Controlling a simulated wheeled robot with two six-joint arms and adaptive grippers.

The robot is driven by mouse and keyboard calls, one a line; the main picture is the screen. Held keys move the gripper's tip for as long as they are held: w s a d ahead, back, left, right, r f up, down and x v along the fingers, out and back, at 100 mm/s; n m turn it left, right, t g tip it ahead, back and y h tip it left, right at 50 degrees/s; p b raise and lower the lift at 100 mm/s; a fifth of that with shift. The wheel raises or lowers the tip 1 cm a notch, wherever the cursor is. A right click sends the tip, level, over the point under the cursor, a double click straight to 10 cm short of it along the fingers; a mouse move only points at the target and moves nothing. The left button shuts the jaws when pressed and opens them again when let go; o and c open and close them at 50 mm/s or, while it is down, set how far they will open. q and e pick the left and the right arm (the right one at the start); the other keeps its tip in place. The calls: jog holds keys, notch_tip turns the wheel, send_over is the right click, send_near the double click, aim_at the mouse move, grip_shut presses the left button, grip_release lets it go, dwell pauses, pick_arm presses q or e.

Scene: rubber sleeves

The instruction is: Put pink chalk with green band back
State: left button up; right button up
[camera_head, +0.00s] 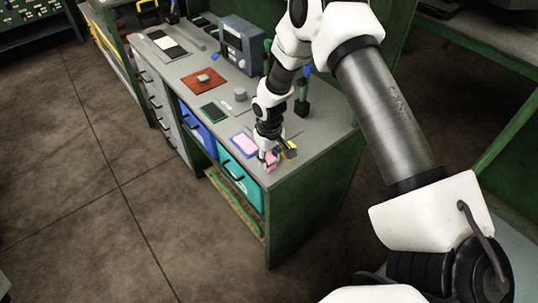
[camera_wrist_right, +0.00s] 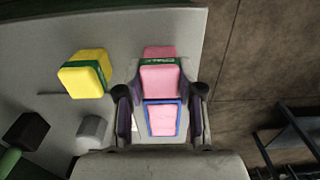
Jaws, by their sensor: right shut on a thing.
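The pink chalk with a green band (camera_wrist_right: 160,78) is between the fingers of my right gripper (camera_wrist_right: 160,94) in the right wrist view. The gripper is shut on it, and the green band runs across the chalk. In the head view, my right gripper (camera_head: 269,158) is at the near end of the workbench, with the pink chalk (camera_head: 271,162) at its tips. I cannot tell whether the chalk touches the bench top. My left gripper is not in view.
A grey piece (camera_wrist_right: 92,130) and a black piece (camera_wrist_right: 27,130) are farther left. The bench edge (camera_wrist_right: 197,45) is close to the right.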

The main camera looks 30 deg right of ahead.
aim_at(269, 157)
jog(key=shift+f, duration=0.15)
jog(key=o, duration=1.1)
notch_tip(269, 157, up, 12)
jog(key=f+b, duration=0.1)
jog(key=b, duration=0.2)
jog(key=s+a+f+y, duration=0.1)
jog(key=s+a+f, duration=0.3)
jog(key=s+f, duration=0.45)
jog(key=s+a+f, duration=0.4)
jog(key=s+f, duration=0.3)
jog(key=f, duration=0.3)
jog(key=shift+m+h, duration=0.5)
jog(key=shift+m, duration=0.2)
jog(key=s+f, duration=0.1)
jog(key=s, duration=0.3)
jog(key=s+f, duration=0.1)
jog(key=s, duration=0.3)
jog(key=s+f, duration=0.1)
jog(key=s, duration=0.3)
jog(key=shift+s+a+f, duration=0.25)
jog(key=shift+s+f, duration=0.1)
jog(key=shift+f, duration=0.05)
jog(key=shift+w, duration=0.1)
